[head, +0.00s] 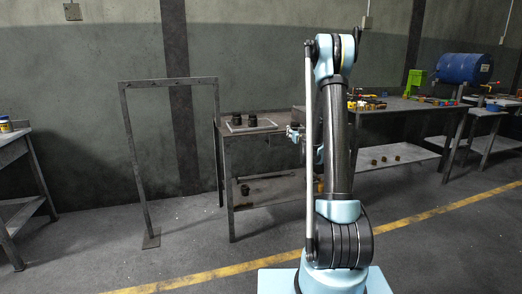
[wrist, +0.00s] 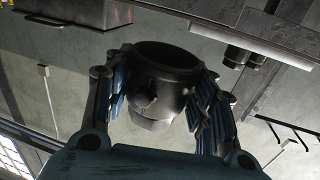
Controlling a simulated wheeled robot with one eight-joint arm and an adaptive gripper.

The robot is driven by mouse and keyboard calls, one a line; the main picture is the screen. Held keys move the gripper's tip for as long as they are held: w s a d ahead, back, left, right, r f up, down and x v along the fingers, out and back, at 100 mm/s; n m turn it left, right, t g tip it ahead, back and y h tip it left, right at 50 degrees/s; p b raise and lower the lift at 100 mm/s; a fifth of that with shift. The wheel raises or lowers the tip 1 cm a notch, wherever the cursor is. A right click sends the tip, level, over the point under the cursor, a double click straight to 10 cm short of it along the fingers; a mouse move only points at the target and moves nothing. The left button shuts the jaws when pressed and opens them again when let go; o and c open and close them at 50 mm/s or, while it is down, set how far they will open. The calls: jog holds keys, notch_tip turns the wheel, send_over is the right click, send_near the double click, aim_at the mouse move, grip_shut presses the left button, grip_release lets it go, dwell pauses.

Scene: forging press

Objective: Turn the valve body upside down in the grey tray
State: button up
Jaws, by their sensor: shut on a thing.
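The valve body (wrist: 160,85) is a dark grey hollow cylinder with a stub on its side. In the wrist view my gripper (wrist: 160,100) is shut on it, with one ribbed finger on each side. The wrist picture looks inverted, and the valve body hangs clear of the table in it. In the head view my gripper (head: 297,132) is just right of the grey tray (head: 262,126), and the valve body cannot be made out there. The tray lies on the small table; its pale edge (wrist: 285,57) seems to show in the wrist view.
Two dark cylindrical parts (head: 237,119) stand in the tray, also visible in the wrist view (wrist: 238,56). A metal frame (head: 170,82) stands left of the table. A cluttered workbench (head: 400,104) is to the right.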

aim_at(296, 123)
jog(key=shift+s+a+r+m+h, duration=0.15)
jog(key=shift+r+m+h, duration=0.15)
jog(key=shift+r, duration=0.7)
jog(key=shift+s+d+r+m+h, duration=0.15)
jog(key=shift+r+h, duration=0.3)
jog(key=shift+r, duration=0.5)
jog(key=shift+s+a+r+m+h, duration=0.1)
jog(key=shift+r+m+h, duration=0.2)
jog(key=shift+r, duration=0.7)
jog(key=m, duration=0.9)
jog(key=m, duration=0.4)
jog(key=shift+m, duration=0.25)
jog(key=m, duration=0.4)
